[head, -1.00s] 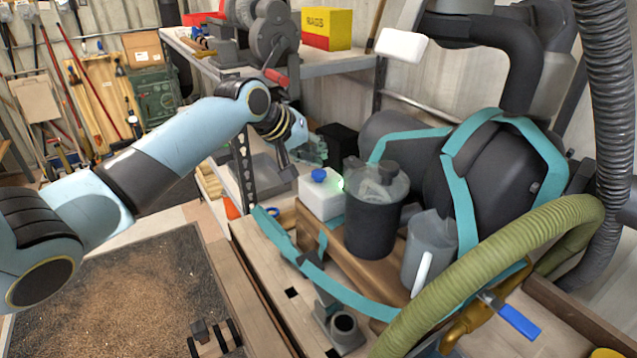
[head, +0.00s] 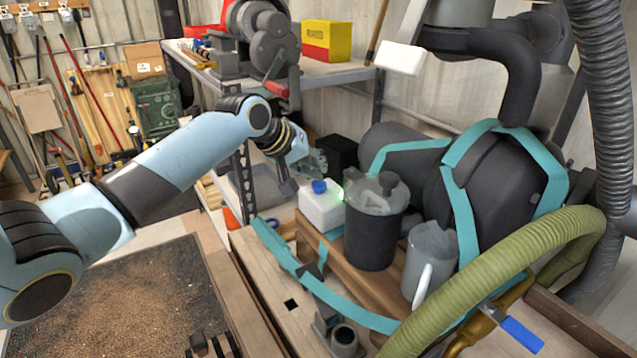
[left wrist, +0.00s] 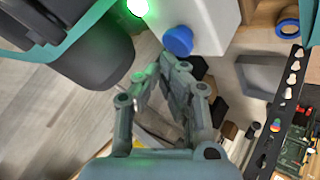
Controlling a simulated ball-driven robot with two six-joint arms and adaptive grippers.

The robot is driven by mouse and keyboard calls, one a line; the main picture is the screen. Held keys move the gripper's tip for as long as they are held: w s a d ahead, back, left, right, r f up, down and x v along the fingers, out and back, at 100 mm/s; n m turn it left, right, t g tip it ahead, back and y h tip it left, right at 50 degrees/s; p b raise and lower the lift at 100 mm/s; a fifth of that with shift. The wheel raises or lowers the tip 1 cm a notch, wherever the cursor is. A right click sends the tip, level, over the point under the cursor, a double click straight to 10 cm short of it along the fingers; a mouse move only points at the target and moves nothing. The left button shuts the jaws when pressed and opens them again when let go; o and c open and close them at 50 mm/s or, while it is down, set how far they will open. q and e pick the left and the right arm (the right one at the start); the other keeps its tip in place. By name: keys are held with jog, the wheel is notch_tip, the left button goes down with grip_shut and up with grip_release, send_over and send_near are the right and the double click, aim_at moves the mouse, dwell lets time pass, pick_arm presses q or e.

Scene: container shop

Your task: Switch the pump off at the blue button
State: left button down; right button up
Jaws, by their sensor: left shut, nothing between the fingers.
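The blue button (head: 319,186) sits on top of a white box (head: 322,210) beside a dark canister (head: 370,232). A green light glows at the box's side. My left gripper (head: 320,167) is just above and behind the button in the head view, partly hidden by its own wrist. In the left wrist view the gripper (left wrist: 172,66) is shut and empty, its fingertips close to the blue button (left wrist: 178,40). Whether they touch it, I cannot tell. The green light (left wrist: 137,7) also shows there. My right gripper is not in view.
A grey jug (head: 430,262) and a teal strap (head: 335,300) lie close to the canister. A thick green hose (head: 490,270) crosses the front right. A metal shelf (head: 320,72) with a grinder stands behind.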

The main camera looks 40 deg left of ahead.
pick_arm(q)
jog(key=shift+f, duration=0.15)
dwell(0.3)
jog(key=shift+f, duration=0.4)
dwell(0.5)
jog(key=shift+r+p, duration=0.55)
jog(key=shift+p, duration=0.3)
